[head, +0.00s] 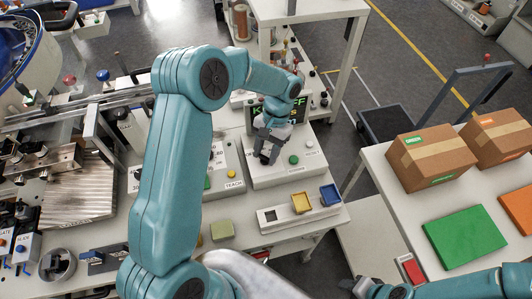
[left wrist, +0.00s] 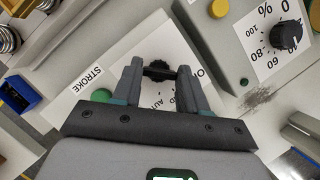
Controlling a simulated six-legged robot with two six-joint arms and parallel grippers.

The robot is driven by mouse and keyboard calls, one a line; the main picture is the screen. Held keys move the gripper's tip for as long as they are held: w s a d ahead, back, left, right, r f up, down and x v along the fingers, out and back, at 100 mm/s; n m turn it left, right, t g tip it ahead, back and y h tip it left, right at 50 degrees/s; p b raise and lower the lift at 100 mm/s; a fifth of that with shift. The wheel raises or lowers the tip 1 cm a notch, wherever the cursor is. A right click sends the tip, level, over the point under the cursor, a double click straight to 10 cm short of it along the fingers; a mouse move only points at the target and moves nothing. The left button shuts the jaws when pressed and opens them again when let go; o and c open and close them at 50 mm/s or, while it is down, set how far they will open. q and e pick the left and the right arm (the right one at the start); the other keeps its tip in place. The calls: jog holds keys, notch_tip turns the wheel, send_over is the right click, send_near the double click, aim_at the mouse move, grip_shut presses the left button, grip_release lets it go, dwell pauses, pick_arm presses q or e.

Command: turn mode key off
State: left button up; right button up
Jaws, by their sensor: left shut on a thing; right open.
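The mode key is a small black knob (left wrist: 158,70) on a white label plate, seen in the left wrist view. My left gripper (left wrist: 158,76) is shut on it, one finger on each side. Lettering on the plate is partly covered by the fingers. In the head view my left gripper (head: 265,153) reaches down onto the light control box (head: 262,177), and the key is mostly hidden there. A dark display (head: 253,113) with green letters stands behind, partly covered by my gripper. My right gripper (head: 362,287) is open at the bottom edge, apart from the boxes.
A green button (head: 294,160) sits right of my left gripper; it also shows in the wrist view (left wrist: 101,96). A dial (left wrist: 286,34) is on the neighbouring box. Cartons (head: 430,157) lie on the right table.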

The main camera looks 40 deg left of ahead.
pick_arm(q)
jog(key=shift+w+r+n, duration=0.15)
jog(key=shift+w+n, duration=0.05)
jog(key=shift+n, duration=0.1)
jog(key=o, duration=0.8)
jog(key=shift+o, duration=1.3)
jog(key=v, duration=1.6)
jog(key=shift+a+b, duration=0.15)
jog(key=shift+b, duration=0.15)
jog(key=shift+s+r, duration=0.1)
jog(key=shift+s, duration=0.05)
